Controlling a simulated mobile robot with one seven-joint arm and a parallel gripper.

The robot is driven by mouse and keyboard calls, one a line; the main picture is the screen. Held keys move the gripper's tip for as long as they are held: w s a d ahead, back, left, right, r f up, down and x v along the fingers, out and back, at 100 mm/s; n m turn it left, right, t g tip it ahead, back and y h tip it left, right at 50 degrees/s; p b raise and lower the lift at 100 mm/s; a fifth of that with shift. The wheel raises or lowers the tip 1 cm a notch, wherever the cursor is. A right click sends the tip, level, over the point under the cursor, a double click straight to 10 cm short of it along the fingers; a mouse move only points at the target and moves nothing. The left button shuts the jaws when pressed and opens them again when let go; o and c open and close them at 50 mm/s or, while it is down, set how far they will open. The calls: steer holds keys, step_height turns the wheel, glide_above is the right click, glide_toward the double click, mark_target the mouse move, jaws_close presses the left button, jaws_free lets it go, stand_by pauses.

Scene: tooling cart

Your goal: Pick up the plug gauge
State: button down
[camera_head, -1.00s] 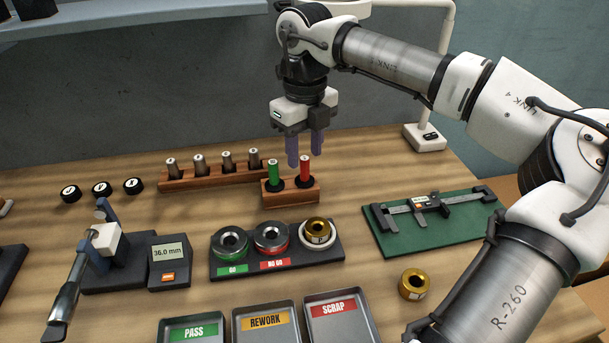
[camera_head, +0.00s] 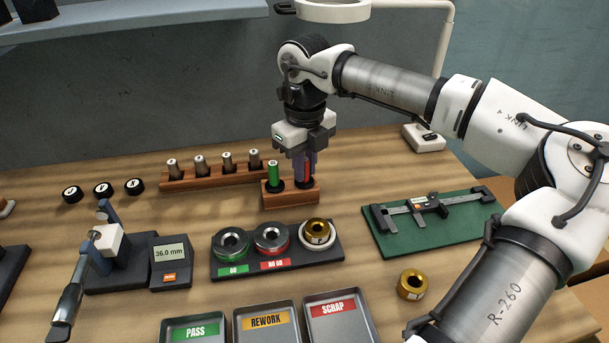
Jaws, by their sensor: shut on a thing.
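My gripper (camera_head: 305,172) points down at the right end of the small wooden block (camera_head: 291,198). Its fingers are shut on the red plug gauge (camera_head: 308,171), which stands upright in the block and is partly hidden by the fingers. The green plug gauge (camera_head: 273,175) stands upright in the same block, just left of my gripper and apart from it.
A wooden rack (camera_head: 213,179) with several metal pins stands behind left. In front is a black tray with ring gauges (camera_head: 278,262). A caliper (camera_head: 422,205) lies on a green mat (camera_head: 425,235) at right. A gold ring (camera_head: 412,284) sits on bare table.

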steer(key=shift+r, duration=0.1)
step_height(320, 180, up, 24)
steer(key=p, duration=0.4)
steer(key=shift+r+p, duration=0.2)
steer(key=shift+p, duration=0.1)
stand_by(0.8)
